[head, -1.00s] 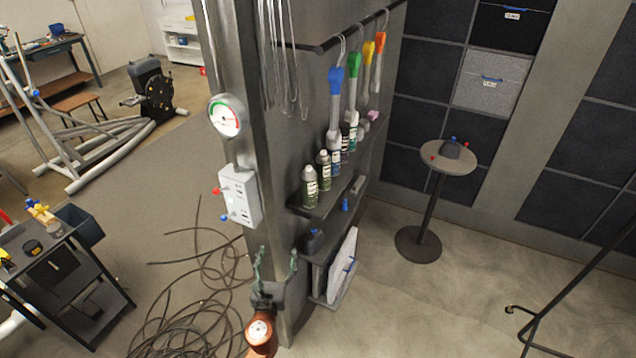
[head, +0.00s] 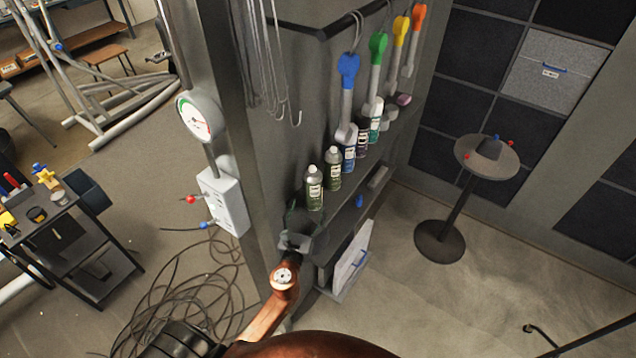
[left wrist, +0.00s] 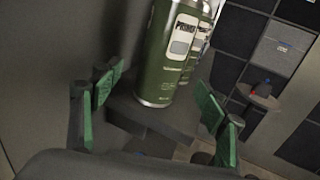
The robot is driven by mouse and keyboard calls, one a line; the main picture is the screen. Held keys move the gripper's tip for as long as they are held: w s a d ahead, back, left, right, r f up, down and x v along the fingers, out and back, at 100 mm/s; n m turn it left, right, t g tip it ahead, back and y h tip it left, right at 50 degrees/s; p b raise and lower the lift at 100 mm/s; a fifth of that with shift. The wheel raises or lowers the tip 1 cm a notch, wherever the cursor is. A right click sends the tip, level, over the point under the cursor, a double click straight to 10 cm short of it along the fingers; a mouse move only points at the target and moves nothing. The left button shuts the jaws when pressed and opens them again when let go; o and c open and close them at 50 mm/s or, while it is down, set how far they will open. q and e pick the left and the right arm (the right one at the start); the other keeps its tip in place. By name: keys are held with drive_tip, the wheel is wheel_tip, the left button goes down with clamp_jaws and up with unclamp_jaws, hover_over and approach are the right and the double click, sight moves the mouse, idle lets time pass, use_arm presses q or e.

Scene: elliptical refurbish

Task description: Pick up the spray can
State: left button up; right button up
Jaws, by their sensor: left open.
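A green spray can (head: 314,188) with a pale label and light top stands upright at the near end of a dark wall shelf. In the left wrist view the can (left wrist: 168,55) is just ahead of my left gripper (left wrist: 165,112), about midway between its green-padded fingers. The fingers are spread and do not appear to touch it. In the head view my left gripper (head: 302,222) is just below and in front of the can. A second green can (head: 333,168) stands close behind it. My right gripper is not in view.
Further bottles (head: 362,142) line the shelf behind the cans. Colored-handled brushes (head: 348,90) hang from a rail above. A lower shelf holds a white panel (head: 352,258). A grey box with a gauge (head: 194,117) is on the panel's left edge. A round table (head: 488,158) stands right.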

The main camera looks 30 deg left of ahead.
sight(311, 200)
use_arm(q)
drive_tip(key=x, duration=0.2)
drive_tip(key=shift+w+r, duration=0.25)
drive_tip(key=shift+w, duration=0.15)
drive_tip(key=p+x, duration=0.1)
drive_tip(key=x, duration=0.2)
drive_tip(key=shift+w, duration=0.35)
drive_tip(key=shift+w+a, duration=0.2)
drive_tip(key=shift+w, duration=0.05)
drive_tip(key=c, duration=0.8)
drive_tip(key=shift+r, duration=0.1)
drive_tip(key=c, duration=0.6)
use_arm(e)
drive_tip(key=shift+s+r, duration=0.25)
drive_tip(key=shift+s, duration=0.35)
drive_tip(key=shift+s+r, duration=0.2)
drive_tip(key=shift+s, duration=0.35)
